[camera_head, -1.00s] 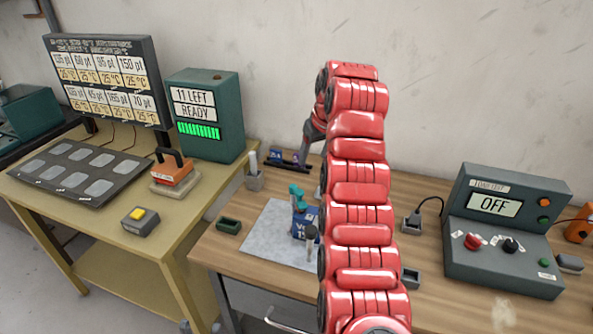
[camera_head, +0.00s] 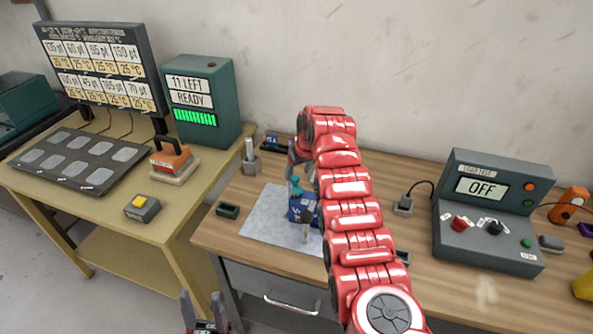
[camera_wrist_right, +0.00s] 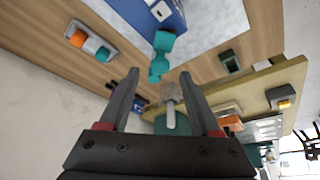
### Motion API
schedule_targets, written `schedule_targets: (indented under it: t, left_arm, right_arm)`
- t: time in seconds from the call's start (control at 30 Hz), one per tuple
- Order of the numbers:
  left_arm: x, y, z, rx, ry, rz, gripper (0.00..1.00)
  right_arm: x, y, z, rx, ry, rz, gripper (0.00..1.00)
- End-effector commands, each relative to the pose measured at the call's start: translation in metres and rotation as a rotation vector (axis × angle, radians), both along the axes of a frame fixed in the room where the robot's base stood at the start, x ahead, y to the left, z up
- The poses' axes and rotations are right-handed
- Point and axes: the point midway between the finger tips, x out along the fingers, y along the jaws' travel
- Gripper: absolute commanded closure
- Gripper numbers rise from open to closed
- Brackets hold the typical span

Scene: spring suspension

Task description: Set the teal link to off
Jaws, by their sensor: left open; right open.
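The teal link (camera_head: 295,187) stands up from a blue block (camera_head: 299,212) on the grey mat. In the right wrist view the teal link (camera_wrist_right: 160,52) has two lobes, one touching or near the blue block (camera_wrist_right: 150,14). My right gripper (camera_wrist_right: 158,76) is open, and the link's near lobe shows between its fingertips; the remaining distance is unclear. In the head view my red right arm hides most of that gripper (camera_head: 291,160), just behind the link. My left gripper (camera_head: 203,303) is open and empty at the bottom edge, in front of the bench.
A grey control box (camera_head: 487,215) reading OFF stands at the right. A small green tray (camera_head: 228,210) and a cup with a stick (camera_head: 251,164) stand left of the mat. A tray with orange and teal pieces (camera_wrist_right: 90,44) shows in the wrist view.

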Motion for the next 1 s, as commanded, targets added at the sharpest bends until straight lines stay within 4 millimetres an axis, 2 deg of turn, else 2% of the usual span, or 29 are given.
schedule_targets:
  t: [0.1,0.3,0.8,1.0]
  left_arm:
    - [0.000,0.000,-0.007,0.000,0.000,0.000,0.50]
    - [0.000,0.000,-0.012,0.000,0.000,0.000,0.50]
    - [0.000,0.000,-0.013,0.000,0.000,0.000,0.50]
    - [0.000,0.000,-0.013,0.000,0.000,0.000,0.50]
  right_arm:
    - [0.004,0.002,-0.013,0.008,0.006,-0.002,0.36]
    - [0.009,0.004,-0.023,0.007,0.004,-0.003,0.36]
    - [0.010,0.005,-0.028,0.000,0.001,0.000,0.36]
    - [0.010,0.005,-0.028,0.000,0.001,0.000,0.72]
